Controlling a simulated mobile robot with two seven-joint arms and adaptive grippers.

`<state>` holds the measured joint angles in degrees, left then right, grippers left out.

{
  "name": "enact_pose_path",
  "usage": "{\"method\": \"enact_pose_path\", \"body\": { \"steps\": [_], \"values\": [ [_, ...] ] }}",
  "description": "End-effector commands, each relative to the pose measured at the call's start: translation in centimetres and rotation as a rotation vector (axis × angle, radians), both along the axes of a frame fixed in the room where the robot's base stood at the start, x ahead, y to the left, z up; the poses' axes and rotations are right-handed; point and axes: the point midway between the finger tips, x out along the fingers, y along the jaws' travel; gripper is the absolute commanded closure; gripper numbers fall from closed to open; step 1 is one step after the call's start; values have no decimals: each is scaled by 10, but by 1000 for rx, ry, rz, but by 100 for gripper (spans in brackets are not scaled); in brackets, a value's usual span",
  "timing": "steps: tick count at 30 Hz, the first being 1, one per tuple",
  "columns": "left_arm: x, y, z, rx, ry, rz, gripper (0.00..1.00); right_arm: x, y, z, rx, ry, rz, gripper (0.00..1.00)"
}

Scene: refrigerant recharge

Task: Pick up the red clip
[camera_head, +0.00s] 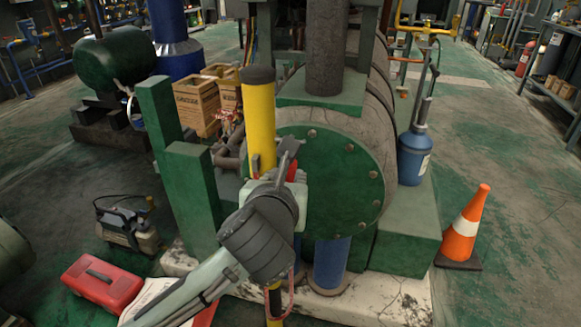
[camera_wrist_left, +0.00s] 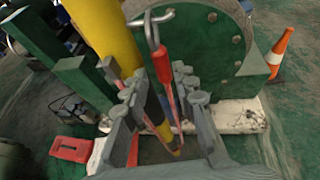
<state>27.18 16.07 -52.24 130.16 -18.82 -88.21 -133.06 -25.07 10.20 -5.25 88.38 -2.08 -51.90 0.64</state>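In the head view a small red piece (camera_head: 291,174), which looks like the red clip, shows just beyond my left gripper (camera_head: 281,165), in front of the yellow post (camera_head: 259,120). In the left wrist view the red clip (camera_wrist_left: 162,66) hangs below a shiny metal hook (camera_wrist_left: 152,28), with a thin red strip running down from it. My left gripper (camera_wrist_left: 163,88) has its fingers apart, one on each side of the clip, with visible gaps. My wrist hides part of the clip in the head view. My right gripper is not in view.
A green tank with a round bolted end plate (camera_head: 335,185) stands close to the right of the gripper. Green posts (camera_head: 190,190) stand to the left. A red toolbox (camera_head: 102,280) lies on the floor.

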Motion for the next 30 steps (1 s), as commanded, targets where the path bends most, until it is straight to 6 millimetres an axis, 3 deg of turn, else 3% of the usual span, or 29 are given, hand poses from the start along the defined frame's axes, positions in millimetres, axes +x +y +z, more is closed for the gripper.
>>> {"method": "enact_pose_path", "body": {
  "steps": [9, 19, 25, 30],
  "values": [
    [41, -5, -17, -3, 3, 2, 73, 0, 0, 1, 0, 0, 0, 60],
    [48, -6, -20, -4, 1, 1, 73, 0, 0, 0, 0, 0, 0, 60],
    [48, -6, -20, -4, 1, 1, 98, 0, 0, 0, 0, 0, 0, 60],
    [48, -6, -20, -4, 0, 1, 100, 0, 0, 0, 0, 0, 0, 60]
  ]
}}
